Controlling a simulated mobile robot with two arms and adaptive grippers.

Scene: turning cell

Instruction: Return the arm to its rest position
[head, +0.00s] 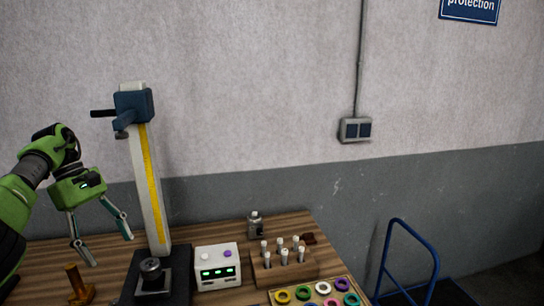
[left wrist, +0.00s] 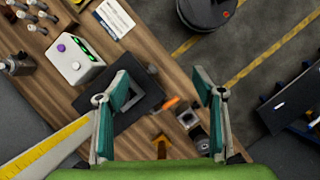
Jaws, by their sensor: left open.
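My left arm comes in from the left in the head view. Its green left gripper (head: 106,248) hangs with two fingers spread apart, empty, left of the tall height gauge column (head: 152,195) and above the wooden bench. In the left wrist view the left gripper (left wrist: 160,112) shows both teal-padded fingers wide apart with nothing between them. The column with its yellow scale shows at the lower left there (left wrist: 45,148). My right gripper is in neither view.
On the wooden bench (head: 215,243) stand a white box with green displays (head: 217,272), a wooden block with several pegs (head: 290,270), a tray of colored rings (head: 345,285) and an orange-brown stand (head: 78,284). A blue-railed cart (head: 412,259) stands right of the bench.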

